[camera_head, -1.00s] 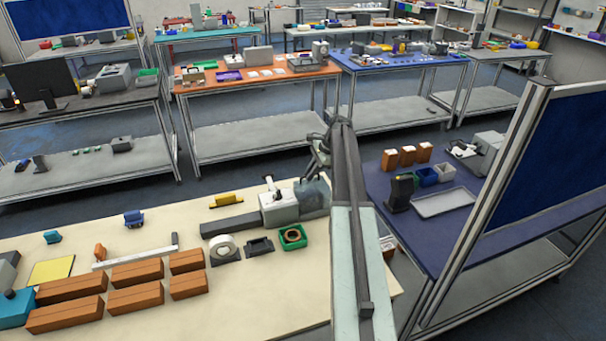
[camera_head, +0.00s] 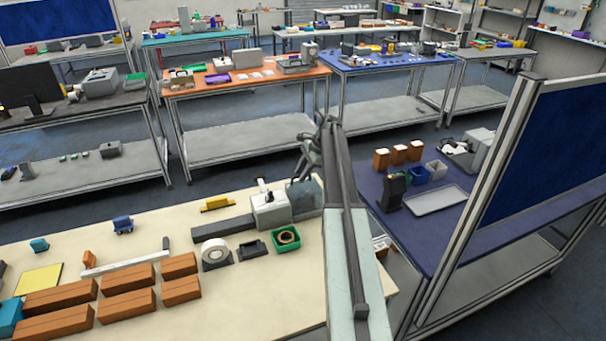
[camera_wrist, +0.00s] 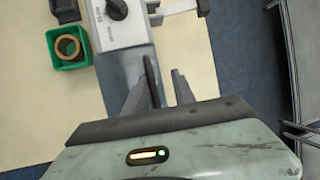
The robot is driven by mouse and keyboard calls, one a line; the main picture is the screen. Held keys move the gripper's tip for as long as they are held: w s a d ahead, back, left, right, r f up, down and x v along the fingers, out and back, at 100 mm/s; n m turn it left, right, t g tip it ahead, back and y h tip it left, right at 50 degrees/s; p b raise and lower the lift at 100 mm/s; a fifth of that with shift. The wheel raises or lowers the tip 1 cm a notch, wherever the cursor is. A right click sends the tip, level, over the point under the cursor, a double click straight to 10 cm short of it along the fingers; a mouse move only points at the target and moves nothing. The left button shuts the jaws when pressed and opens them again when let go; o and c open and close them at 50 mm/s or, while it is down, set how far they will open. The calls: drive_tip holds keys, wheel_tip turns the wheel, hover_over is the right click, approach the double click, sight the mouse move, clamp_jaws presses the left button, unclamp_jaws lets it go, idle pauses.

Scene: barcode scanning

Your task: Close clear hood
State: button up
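A white and grey machine (camera_head: 270,210) stands at the back right of the cream table, with a long grey bed to its left. A see-through grey panel (camera_head: 305,196), which looks like the clear hood, stands at its right end, partly behind my arm. In the wrist view the machine's white body with a black knob (camera_wrist: 118,22) is at the top, and a grey-blue part extends below it. My gripper (camera_wrist: 160,88) is open, its fingers apart, above the table's edge beside that part. A thin dark upright piece overlaps the left finger; I cannot tell whether they touch.
A green bin (camera_head: 286,239) with a brown ring and a white tape roll (camera_head: 215,253) are in front of the machine. Several brown boxes (camera_head: 128,277) lie at the left. A blue table (camera_head: 430,225) stands to the right across a gap.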

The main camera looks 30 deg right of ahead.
idle(0.3)
drive_tip(key=shift+r, duration=0.1)
drive_tip(key=shift+r+p, duration=0.4)
drive_tip(key=shift+p, duration=0.15)
drive_tip(key=p+v, duration=0.6)
drive_tip(key=v, duration=0.1)
drive_tip(key=shift+s+d+f, duration=0.15)
drive_tip(key=shift+d+f, duration=0.05)
drive_tip(key=shift+d, duration=0.05)
